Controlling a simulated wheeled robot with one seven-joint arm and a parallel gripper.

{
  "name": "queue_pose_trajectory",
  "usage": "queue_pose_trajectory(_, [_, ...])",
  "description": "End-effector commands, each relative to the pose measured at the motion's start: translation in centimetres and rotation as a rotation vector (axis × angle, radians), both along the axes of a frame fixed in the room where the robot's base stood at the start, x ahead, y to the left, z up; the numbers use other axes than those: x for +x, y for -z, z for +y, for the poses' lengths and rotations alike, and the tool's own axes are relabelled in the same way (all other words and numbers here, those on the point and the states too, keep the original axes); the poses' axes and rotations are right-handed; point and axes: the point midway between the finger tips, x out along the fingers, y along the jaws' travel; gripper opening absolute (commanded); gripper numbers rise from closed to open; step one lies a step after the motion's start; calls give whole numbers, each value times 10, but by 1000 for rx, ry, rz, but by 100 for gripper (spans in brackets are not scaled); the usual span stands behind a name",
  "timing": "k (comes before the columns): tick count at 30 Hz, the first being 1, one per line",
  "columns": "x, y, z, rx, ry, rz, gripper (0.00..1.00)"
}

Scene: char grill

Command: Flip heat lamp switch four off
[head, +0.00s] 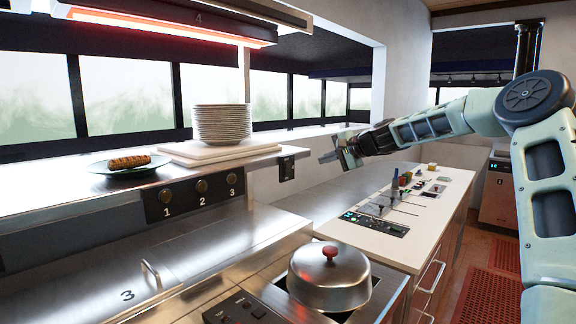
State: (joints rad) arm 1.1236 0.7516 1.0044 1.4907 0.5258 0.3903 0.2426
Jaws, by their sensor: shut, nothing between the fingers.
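A heat lamp (165,30) marked 4 glows red at the top left. A small dark switch box (286,168) is at the right end of the steel pass shelf; its label and lever position are too small to read. A dark panel (157,200) below the shelf has knobs over the numbers 1, 2 and 3. My gripper (330,157) is shut and empty, at the end of my arm reaching in from the right. In the picture it is right of the switch box and a little above it, apart from it.
On the shelf (75,190) are a plate (100,168) with a grilled item, and stacked plates (221,124) on a white board (200,153). A domed lid (328,285) with a red knob stands below. A white counter (425,215) with small items lies under my arm.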

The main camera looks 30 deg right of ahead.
Motion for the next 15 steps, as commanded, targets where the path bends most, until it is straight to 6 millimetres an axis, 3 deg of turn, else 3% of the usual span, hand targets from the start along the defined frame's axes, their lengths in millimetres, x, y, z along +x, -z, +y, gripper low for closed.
queue_pose_trajectory(3, [0, -2, -8, 8, 15, -7, 0])
queue_pose_trajectory(15, [6, 0, -4, 9, 11, -5, 0])
